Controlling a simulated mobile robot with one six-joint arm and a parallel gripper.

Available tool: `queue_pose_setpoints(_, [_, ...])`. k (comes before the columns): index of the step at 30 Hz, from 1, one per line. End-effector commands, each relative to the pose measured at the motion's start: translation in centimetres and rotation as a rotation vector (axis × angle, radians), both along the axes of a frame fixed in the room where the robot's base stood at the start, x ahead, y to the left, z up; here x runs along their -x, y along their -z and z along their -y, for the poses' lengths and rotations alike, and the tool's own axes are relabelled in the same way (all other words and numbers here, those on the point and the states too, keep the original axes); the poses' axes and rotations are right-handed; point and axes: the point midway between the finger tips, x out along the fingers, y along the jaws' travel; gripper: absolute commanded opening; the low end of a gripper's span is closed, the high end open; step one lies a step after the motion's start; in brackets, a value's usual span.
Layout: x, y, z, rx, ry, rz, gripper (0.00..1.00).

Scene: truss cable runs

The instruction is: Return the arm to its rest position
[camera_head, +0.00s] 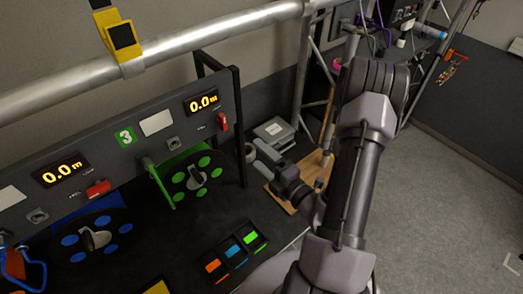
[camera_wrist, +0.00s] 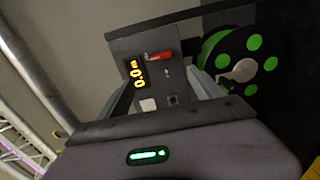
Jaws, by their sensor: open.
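My arm (camera_head: 352,170) rises from the bottom of the head view to a bent elbow at the upper right. Its dark wrist part (camera_head: 290,183) shows left of the upper link, over the bench's right end. The fingers of my gripper are not clear in the head view. In the wrist view my gripper (camera_wrist: 163,85) is open, its two fingers apart with nothing held between them. Beyond them are a panel with a lit 0.0 m display (camera_wrist: 137,74) and a green-dotted reel (camera_wrist: 240,63).
The black bench carries a green-dotted reel (camera_head: 196,178), a blue-dotted reel (camera_head: 94,239) and a row of coloured blocks (camera_head: 237,257). A silver truss tube (camera_head: 180,58) with a yellow clamp (camera_head: 123,45) crosses above. Grey floor (camera_head: 440,215) at right is clear.

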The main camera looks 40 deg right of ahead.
Motion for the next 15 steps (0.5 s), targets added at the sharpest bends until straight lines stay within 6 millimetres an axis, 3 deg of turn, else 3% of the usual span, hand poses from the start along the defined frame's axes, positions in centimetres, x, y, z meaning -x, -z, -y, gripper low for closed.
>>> queue_pose_setpoints(12, [0.0,0.1,-0.2,0.006,-0.008,0.002,0.76])
queue_pose_setpoints(14, [-0.5,0.0,-1.3,0.047,-0.063,0.021,0.76])
queue_pose_setpoints(15, [-1.1,-0.2,-3.2,0.107,-0.142,0.047,0.76])
